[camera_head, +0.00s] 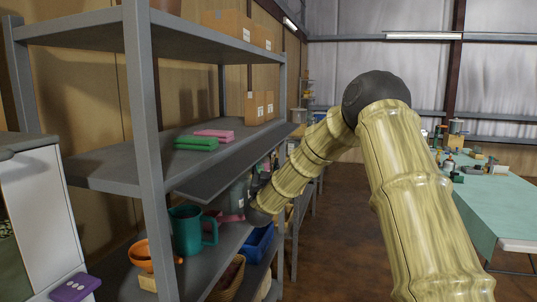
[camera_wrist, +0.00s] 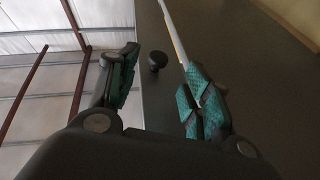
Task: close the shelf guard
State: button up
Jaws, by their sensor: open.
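The shelf guard (camera_head: 228,172) appears to be the dark grey flat panel sticking out at a slope just under the middle shelf in the head view. In the wrist view a broad dark panel (camera_wrist: 245,75), likely the guard, fills the right side, with a small round black knob (camera_wrist: 158,61) on it. My gripper (camera_wrist: 162,68) is open, with green-padded fingers on either side of the knob in the picture; I cannot tell whether they touch it. In the head view my arm reaches to the shelf below the guard, and the gripper is hard to make out there.
The grey shelf rack (camera_head: 152,150) holds a teal mug (camera_head: 187,230), an orange cup (camera_head: 140,254), a blue bin (camera_head: 258,243) and a basket (camera_head: 228,278) below. Green (camera_head: 196,143) and pink (camera_head: 213,134) items lie above. A cloth-covered table (camera_head: 495,205) stands right; open floor lies between.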

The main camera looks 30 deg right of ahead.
jog(key=p+x, duration=0.1)
jog(key=x, duration=0.5)
jog(key=shift+d, duration=0.1)
jog(key=shift+c, duration=0.2)
grip_shut()
